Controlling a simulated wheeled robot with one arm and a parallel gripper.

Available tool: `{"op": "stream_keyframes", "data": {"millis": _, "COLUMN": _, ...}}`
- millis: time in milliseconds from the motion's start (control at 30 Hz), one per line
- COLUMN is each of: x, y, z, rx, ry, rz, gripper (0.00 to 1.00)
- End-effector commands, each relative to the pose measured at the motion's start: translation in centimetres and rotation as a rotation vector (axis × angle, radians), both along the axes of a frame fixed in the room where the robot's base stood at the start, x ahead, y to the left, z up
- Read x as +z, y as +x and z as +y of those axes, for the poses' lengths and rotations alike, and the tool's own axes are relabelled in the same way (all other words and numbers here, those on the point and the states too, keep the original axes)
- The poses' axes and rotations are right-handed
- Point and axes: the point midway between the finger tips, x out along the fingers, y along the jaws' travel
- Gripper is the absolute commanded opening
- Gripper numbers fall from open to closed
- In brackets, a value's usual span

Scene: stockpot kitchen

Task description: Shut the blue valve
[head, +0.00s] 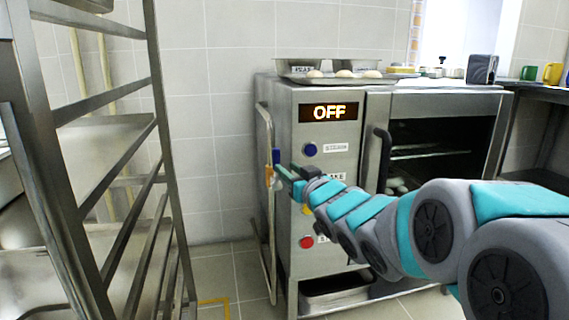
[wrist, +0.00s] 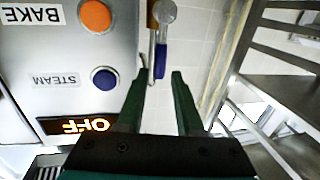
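The blue valve's lever (head: 276,156) stands upright at the oven's left side, in line with the metal pipe (head: 267,225). Its brass-coloured body (head: 269,175) sits just below. In the wrist view, which is upside down, the blue lever (wrist: 161,58) hangs from a round metal hub (wrist: 165,12). My gripper (head: 282,172) is at the oven's front left edge, beside the valve. In the wrist view my gripper (wrist: 160,74) is open, with the lever's end showing between the fingertips. I cannot tell whether they touch it.
The oven front (head: 345,165) has an OFF display (head: 329,112), a blue button (head: 310,149) and a red button (head: 306,242). A tray with buns (head: 345,77) is on top. A metal rack (head: 165,160) stands left, with open floor between.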

Motion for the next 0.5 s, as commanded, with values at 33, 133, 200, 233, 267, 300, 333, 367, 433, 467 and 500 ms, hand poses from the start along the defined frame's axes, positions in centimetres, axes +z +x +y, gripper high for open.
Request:
{"op": "stream_keyframes", "data": {"millis": 33, "x": 0.0, "y": 0.2, "z": 0.1, "rx": 0.001, "ry": 0.0, "rz": -0.001, "gripper": 0.35}}
{"op": "stream_keyframes", "data": {"millis": 133, "x": 0.0, "y": 0.8, "z": 0.4, "rx": 0.0, "ry": -0.001, "rz": 0.0, "gripper": 0.35}}
{"op": "stream_keyframes", "data": {"millis": 200, "x": 0.1, "y": 1.3, "z": 0.7, "rx": 0.0, "ry": 0.0, "rz": -0.003, "gripper": 0.35}}
{"op": "stream_keyframes", "data": {"millis": 233, "x": 0.2, "y": 1.6, "z": 0.9, "rx": 0.001, "ry": 0.0, "rz": -0.003, "gripper": 0.35}}
{"op": "stream_keyframes", "data": {"millis": 267, "x": 0.2, "y": 2.0, "z": 1.1, "rx": 0.001, "ry": 0.001, "rz": -0.004, "gripper": 0.35}}
{"op": "stream_keyframes", "data": {"millis": 300, "x": 0.1, "y": 2.4, "z": 1.3, "rx": 0.001, "ry": 0.001, "rz": -0.003, "gripper": 0.35}}
{"op": "stream_keyframes", "data": {"millis": 333, "x": 0.0, "y": 2.8, "z": 1.5, "rx": 0.0, "ry": 0.001, "rz": 0.0, "gripper": 0.35}}
{"op": "stream_keyframes", "data": {"millis": 367, "x": -0.1, "y": 3.2, "z": 1.6, "rx": 0.0, "ry": 0.001, "rz": 0.0, "gripper": 0.35}}
{"op": "stream_keyframes", "data": {"millis": 433, "x": -0.1, "y": 4.1, "z": 2.1, "rx": -0.001, "ry": -0.001, "rz": 0.002, "gripper": 0.35}}
{"op": "stream_keyframes", "data": {"millis": 467, "x": -0.1, "y": 4.5, "z": 2.3, "rx": 0.0, "ry": 0.0, "rz": 0.001, "gripper": 0.35}}
{"op": "stream_keyframes", "data": {"millis": 500, "x": 0.0, "y": 5.0, "z": 2.6, "rx": -0.001, "ry": -0.001, "rz": 0.0, "gripper": 0.35}}
